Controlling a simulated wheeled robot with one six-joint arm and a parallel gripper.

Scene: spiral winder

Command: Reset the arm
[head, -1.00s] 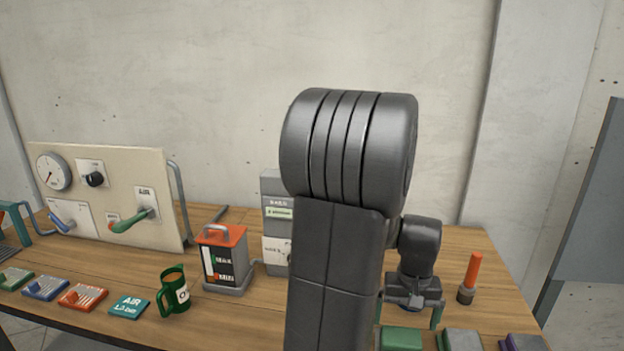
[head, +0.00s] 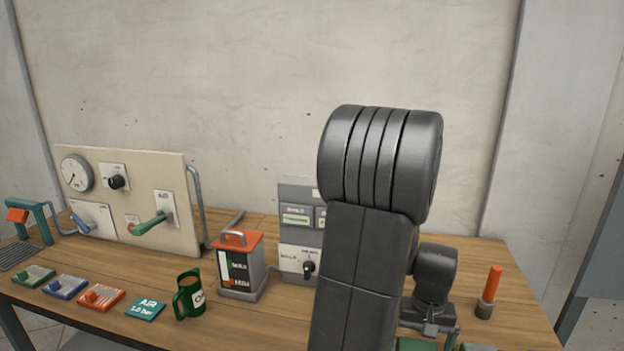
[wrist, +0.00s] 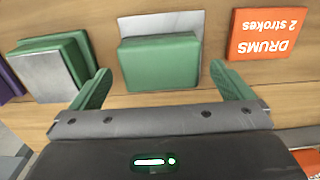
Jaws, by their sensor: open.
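My arm stands upright in the right half of the head view and hides part of the bench behind it. My gripper (wrist: 162,92) shows in the wrist view with its two green fingers spread wide apart and nothing between them. It is over the wooden bench (head: 256,326). A green block (wrist: 160,62) with a pale plate behind it lies just ahead of the fingers, apart from them. In the head view the gripper is low at the right, mostly hidden by my arm and the frame's lower edge.
An orange card reading DRUMS 2 strokes (wrist: 268,34) and another green block (wrist: 62,62) flank the gripper. A panel with levers (head: 130,200), a red-topped box (head: 238,268), a green mug (head: 188,296) and a grey control box (head: 298,262) stand on the bench. An orange-handled tool (head: 490,290) stands at right.

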